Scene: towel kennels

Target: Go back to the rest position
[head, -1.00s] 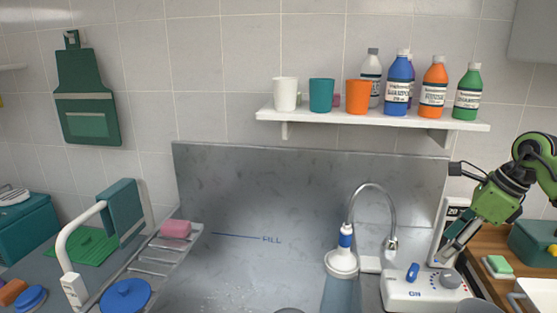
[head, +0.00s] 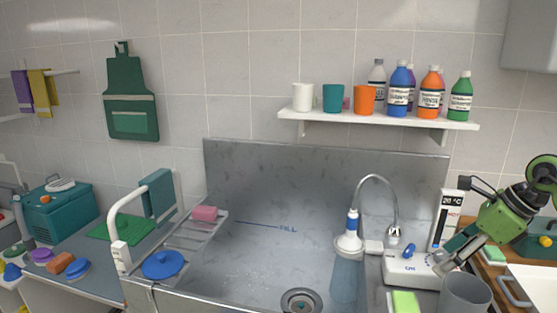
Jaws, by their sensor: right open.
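My right gripper (head: 446,262) comes in from the right edge on a green arm. It is open and empty, in front of the white control unit (head: 412,266) beside the steel sink basin (head: 240,262). Its fingers point down and left, above and behind a grey cup (head: 465,293). I cannot tell whether they touch the unit. My left gripper is not in view.
A rack (head: 185,246) with a pink sponge (head: 204,213) and blue lid (head: 163,264) lies left. Cups and bottles stand on the wall shelf (head: 378,120). A green-yellow sponge (head: 405,303) lies in front.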

